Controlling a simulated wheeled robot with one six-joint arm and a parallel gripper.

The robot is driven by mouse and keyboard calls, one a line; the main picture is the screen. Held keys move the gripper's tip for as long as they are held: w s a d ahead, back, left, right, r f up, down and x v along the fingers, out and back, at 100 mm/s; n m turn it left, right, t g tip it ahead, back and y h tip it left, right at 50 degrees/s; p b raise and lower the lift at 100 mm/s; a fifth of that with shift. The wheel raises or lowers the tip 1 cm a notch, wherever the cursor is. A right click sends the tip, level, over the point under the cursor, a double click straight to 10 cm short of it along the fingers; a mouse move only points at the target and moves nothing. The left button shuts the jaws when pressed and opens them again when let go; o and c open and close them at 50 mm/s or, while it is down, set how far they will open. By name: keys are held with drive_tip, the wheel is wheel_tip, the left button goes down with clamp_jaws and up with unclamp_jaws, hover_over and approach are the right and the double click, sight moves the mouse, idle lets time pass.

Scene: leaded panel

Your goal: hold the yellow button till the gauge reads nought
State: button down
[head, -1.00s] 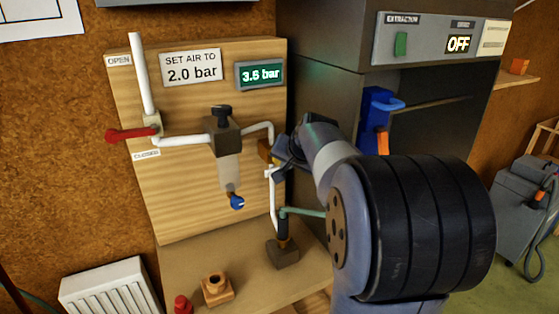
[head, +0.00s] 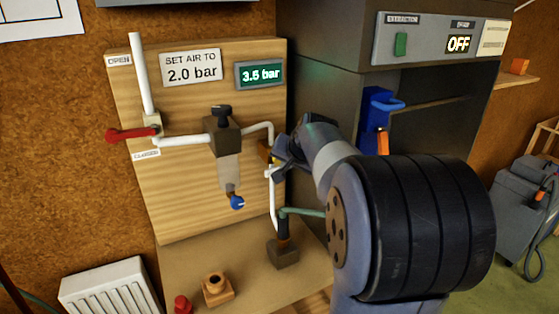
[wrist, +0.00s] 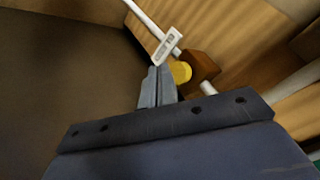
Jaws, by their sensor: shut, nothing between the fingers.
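The yellow button (wrist: 181,72) sits on the side of a brown block (wrist: 204,68) in the wrist view. My gripper (wrist: 158,72) is shut and empty, its fingertips right beside the button's face. They look to be at the button, but I cannot tell how far it is pressed. In the head view my gripper (head: 276,160) is at the right edge of the wooden panel (head: 185,205) and mostly hides the button and block. The gauge (head: 260,74) on the panel reads 3.5 bar. A sign (head: 191,68) beside it says to set air to 2.0 bar.
A red lever (head: 131,134) and a regulator with a black knob (head: 222,112) are left of my gripper. A blue-tipped bowl (head: 236,202) hangs below. The dark cabinet (head: 320,80) stands close on the right. A white pipe (head: 273,205) runs below my gripper.

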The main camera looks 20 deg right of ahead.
drive_tip(key=shift+w, duration=0.15)
drive_tip(key=shift+w, duration=0.3)
drive_tip(key=shift+w+p, duration=0.4)
drive_tip(key=shift+w, duration=0.15)
idle(2.3)
drive_tip(key=shift+s, duration=0.1)
idle(1.2)
drive_tip(key=shift+s+b, duration=0.5)
drive_tip(key=shift+s, duration=0.35)
drive_tip(key=s+b, duration=0.2)
drive_tip(key=s, duration=0.3)
